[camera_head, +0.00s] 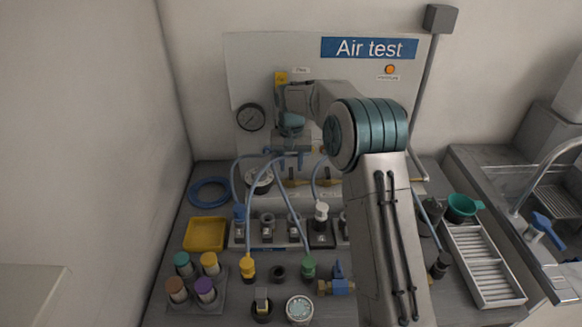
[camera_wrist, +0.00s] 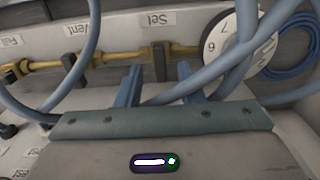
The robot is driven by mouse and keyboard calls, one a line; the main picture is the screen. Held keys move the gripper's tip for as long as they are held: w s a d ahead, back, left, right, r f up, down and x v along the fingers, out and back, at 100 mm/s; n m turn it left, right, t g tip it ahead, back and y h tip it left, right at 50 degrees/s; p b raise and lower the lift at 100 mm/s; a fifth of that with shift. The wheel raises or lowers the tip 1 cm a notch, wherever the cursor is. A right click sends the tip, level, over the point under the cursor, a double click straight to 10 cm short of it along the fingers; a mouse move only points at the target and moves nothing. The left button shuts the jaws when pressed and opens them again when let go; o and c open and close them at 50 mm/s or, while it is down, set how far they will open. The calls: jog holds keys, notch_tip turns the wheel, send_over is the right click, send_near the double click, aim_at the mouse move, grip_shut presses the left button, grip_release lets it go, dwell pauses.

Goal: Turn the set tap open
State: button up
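The set tap (camera_wrist: 159,62) is a dark upright handle on a brass pipe (camera_wrist: 110,58), under the "Set" label (camera_wrist: 157,20) in the wrist view. My gripper (camera_wrist: 160,80) has two blue fingers spread apart, with the handle showing in the gap between them. I see no contact, and cannot tell how far beyond the fingertips the handle lies. In the head view my gripper (camera_head: 286,158) points down in front of the wall panel (camera_head: 245,75), above the brass fittings. The set tap is hard to single out there.
A numbered white dial (camera_wrist: 226,45) sits beside the set tap, and the vent tap (camera_wrist: 72,60) is on its other side. Blue hoses (camera_wrist: 245,45) loop close around my fingers. Below are a connector row, a yellow tray (camera_head: 205,234) and several capped cylinders on the bench.

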jog(key=shift+f, duration=0.95)
jog(key=shift+c, duration=0.3)
grip_shut()
